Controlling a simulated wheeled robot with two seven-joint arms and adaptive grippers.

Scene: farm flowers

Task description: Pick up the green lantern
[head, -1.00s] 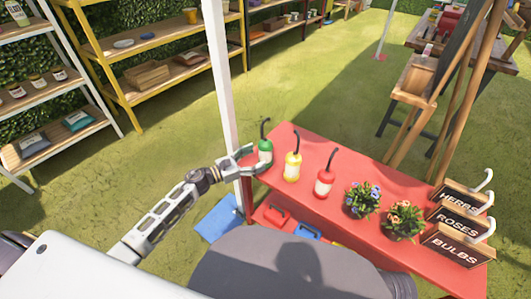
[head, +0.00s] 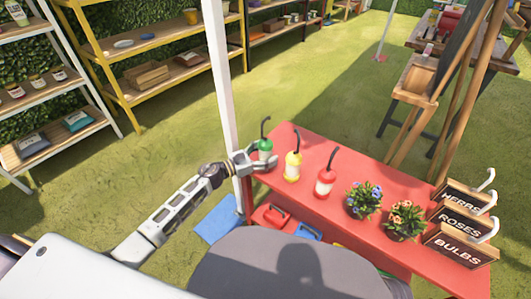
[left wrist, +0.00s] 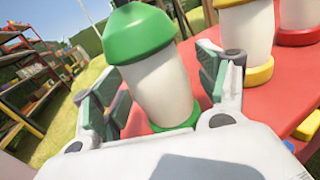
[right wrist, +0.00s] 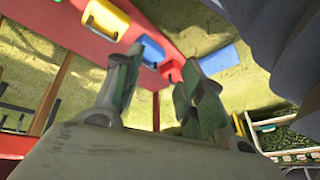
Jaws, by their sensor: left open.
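The green lantern (head: 265,148) stands upright at the left end of the red table (head: 320,206), with a green cap, a pale body and a dark hook on top. In the left wrist view the lantern (left wrist: 160,85) stands between the two fingers of my left gripper (left wrist: 160,92). The fingers are apart, one on each side, and the left finger shows a gap to the body. In the head view my left gripper (head: 256,161) is at the lantern's lower body. My right gripper (right wrist: 152,85) shows in its wrist view only, its fingers apart and nothing between them.
A yellow lantern (head: 293,167) stands close right of the green one, then a red lantern (head: 325,183). Flower pots (head: 363,201) and signs (head: 461,220) fill the right end. A white post (head: 222,90) rises just left of the table.

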